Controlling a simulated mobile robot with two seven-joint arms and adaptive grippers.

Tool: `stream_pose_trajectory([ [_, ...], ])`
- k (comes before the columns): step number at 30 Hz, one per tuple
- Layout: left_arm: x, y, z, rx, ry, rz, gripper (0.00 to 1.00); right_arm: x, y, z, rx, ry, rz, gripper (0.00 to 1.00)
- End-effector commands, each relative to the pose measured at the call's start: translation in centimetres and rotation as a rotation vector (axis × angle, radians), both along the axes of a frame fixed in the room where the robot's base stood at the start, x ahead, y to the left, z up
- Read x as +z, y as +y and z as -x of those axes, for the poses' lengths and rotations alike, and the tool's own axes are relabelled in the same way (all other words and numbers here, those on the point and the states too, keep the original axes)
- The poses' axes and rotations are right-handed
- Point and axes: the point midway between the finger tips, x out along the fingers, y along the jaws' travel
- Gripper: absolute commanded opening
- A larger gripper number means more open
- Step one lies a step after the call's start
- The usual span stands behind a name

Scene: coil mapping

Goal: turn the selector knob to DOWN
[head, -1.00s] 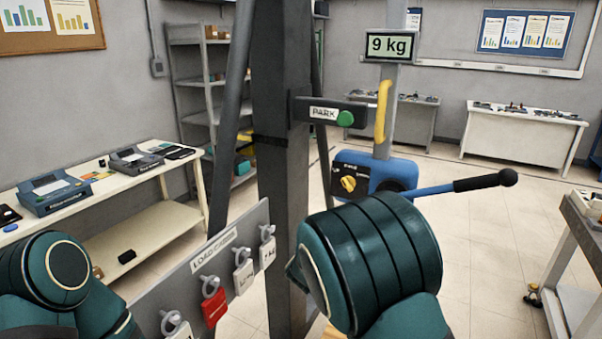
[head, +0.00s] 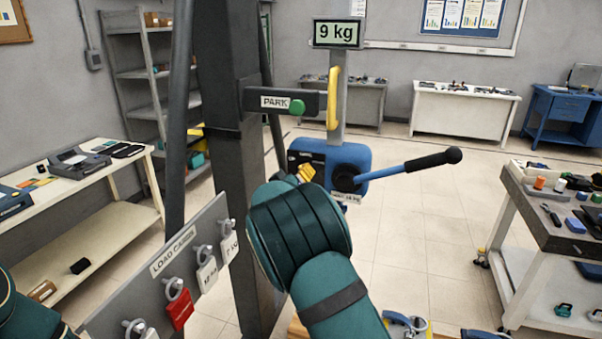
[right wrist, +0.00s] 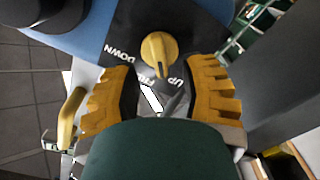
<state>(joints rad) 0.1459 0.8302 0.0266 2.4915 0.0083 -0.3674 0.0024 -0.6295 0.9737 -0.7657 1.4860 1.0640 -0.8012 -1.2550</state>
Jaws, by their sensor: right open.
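The yellow selector knob (right wrist: 159,52) sits on the dark panel of the blue hoist box (head: 350,163). In the right wrist view, DOWN is printed left of the knob, UP at its lower right, and a partly hidden label between them. The knob's ridge points down the picture, between that middle label and UP. My right gripper (right wrist: 163,95) is open, its yellow fingers apart on either side below the knob, with nothing between them. In the head view my right arm and the yellow fingers cover the knob area. My left gripper is out of view; only part of that arm shows.
A blue lever with a black handle (head: 432,161) sticks out right of the box. A yellow handle (head: 333,98) and a 9 kg display (head: 338,33) are above it. The PARK arm (head: 260,102) and dark column (head: 232,200) stand left. A board with tags (head: 150,285) is lower left.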

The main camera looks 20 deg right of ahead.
Motion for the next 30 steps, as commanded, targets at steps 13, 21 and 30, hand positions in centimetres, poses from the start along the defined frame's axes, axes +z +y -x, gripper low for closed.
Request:
stream_pose_trajectory([
  [13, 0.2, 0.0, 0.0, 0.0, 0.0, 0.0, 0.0, 0.0, -1.2, -1.8, 0.0, 0.0, 0.0, 0.42],
  [21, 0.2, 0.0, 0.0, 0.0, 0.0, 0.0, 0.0, 0.0, -1.2, -1.7, 0.0, 0.0, 0.0, 0.0],
  [30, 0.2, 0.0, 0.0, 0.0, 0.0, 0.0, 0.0, 0.0, -1.2, -1.8, 0.001, -0.002, -0.001, 0.0],
])
